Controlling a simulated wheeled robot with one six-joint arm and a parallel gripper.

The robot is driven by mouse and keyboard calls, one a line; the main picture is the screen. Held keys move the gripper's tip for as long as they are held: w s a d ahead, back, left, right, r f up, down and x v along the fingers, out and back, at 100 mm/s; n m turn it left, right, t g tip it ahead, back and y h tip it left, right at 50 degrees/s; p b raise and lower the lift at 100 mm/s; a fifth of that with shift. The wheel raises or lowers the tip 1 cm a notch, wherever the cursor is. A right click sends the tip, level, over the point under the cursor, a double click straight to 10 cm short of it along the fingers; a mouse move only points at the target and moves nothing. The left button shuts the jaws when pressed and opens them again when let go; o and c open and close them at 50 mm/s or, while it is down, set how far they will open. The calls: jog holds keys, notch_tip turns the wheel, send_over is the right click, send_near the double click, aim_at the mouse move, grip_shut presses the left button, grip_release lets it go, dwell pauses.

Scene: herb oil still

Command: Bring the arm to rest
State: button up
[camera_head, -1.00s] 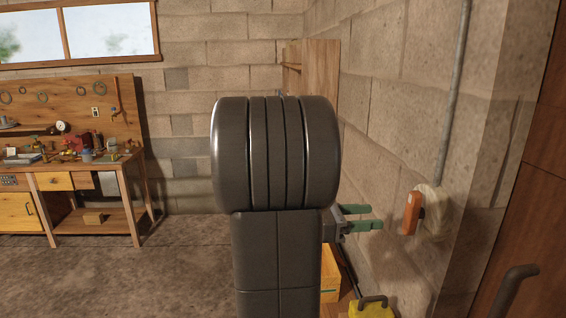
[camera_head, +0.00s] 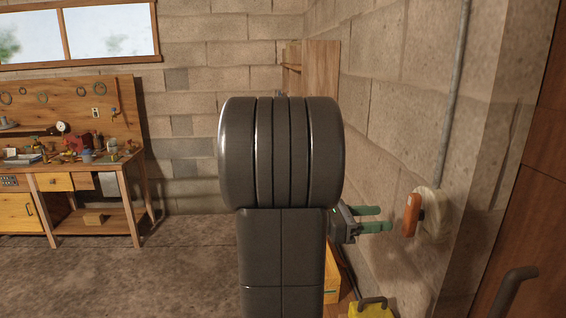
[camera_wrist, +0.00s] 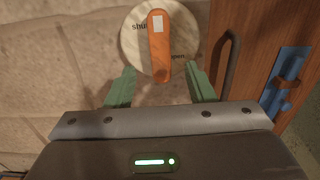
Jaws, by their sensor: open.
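My gripper (camera_head: 381,219) is at the middle right in the head view, its green fingers pointing right toward an orange lever (camera_head: 411,214) on a round pale plate (camera_head: 430,213) on the block wall. In the wrist view my gripper (camera_wrist: 161,87) is open, with a green finger at each side and nothing held between them. The orange lever (camera_wrist: 158,45) lies ahead between the fingertips and looks apart from both. My dark arm hides the middle of the head view.
A workbench (camera_head: 75,167) with tools stands at the far left. A yellow object (camera_head: 371,308) and a wooden box (camera_head: 332,280) stand low near the wall. A brown door (camera_head: 530,200) with a dark handle (camera_head: 513,285) is at right. The floor at left is clear.

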aim_at(407, 217)
jog(key=d, duration=0.4)
jog(key=d+p, duration=0.1)
jog(key=d, duration=0.1)
jog(key=shift+w+d+f, duration=0.15)
jog(key=shift+w+d, duration=0.1)
jog(key=shift+d, duration=0.1)
jog(key=shift+f+m+b, duration=0.15)
jog(key=shift+m+b, duration=0.55)
jog(key=shift+a+m+b, duration=0.2)
jog(key=shift+m+b, duration=0.6)
jog(key=shift+m, duration=0.3)
jog(key=shift+d+m+b, duration=0.1)
jog(key=shift+m+b, duration=0.45)
jog(key=shift+m, duration=0.45)
jog(key=shift+r+m+b, duration=0.3)
jog(key=shift+m+b, duration=0.2)
jog(key=shift+m, duration=0.8)
